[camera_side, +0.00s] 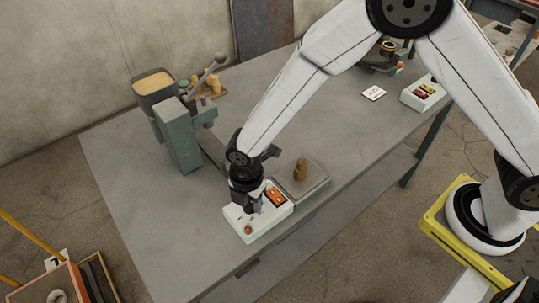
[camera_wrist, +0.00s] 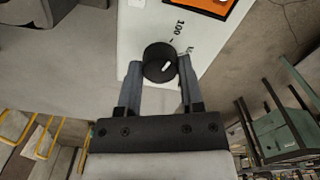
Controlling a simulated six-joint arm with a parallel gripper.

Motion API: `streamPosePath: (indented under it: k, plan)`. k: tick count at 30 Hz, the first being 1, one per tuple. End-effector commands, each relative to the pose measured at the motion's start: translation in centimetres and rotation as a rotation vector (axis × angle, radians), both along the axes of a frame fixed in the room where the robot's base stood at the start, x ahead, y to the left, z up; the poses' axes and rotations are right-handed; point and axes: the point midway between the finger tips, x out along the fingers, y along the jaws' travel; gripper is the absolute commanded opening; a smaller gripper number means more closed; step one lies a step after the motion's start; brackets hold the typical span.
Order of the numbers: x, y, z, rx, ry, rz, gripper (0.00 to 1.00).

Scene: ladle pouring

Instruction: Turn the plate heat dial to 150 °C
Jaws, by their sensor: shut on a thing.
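The black heat dial (camera_wrist: 159,63) sits on the white control box (camera_wrist: 138,30). In the wrist view it has a white pointer mark, and the printed "100" shows beside it; other scale marks are partly hidden by a finger. My gripper (camera_wrist: 160,72) has one finger on each side of the dial and is shut on it. In the side view my gripper (camera_side: 248,205) points down over the control box (camera_side: 262,222) and hides the dial. The box has an orange panel (camera_side: 275,195). The flat plate (camera_side: 312,186) beside it bears a small brown object (camera_side: 300,170).
A green machine (camera_side: 178,135) with a tan-filled hopper stands behind on the grey table (camera_side: 120,185). A white box with buttons (camera_side: 423,94) and a small card (camera_side: 374,92) lie at the right. An orange-edged crate (camera_side: 50,285) stands at lower left. The table's left part is clear.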

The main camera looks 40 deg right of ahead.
Motion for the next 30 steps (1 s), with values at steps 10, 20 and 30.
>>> streamPosePath:
  k: [10,20,30]
  plan:
    - [0.02,0.00,0.04,0.000,0.000,-0.101,0.00]
    - [0.03,-0.02,0.05,0.000,0.000,-0.347,0.00]
    - [0.03,-0.03,0.06,0.000,0.000,-0.646,0.00]
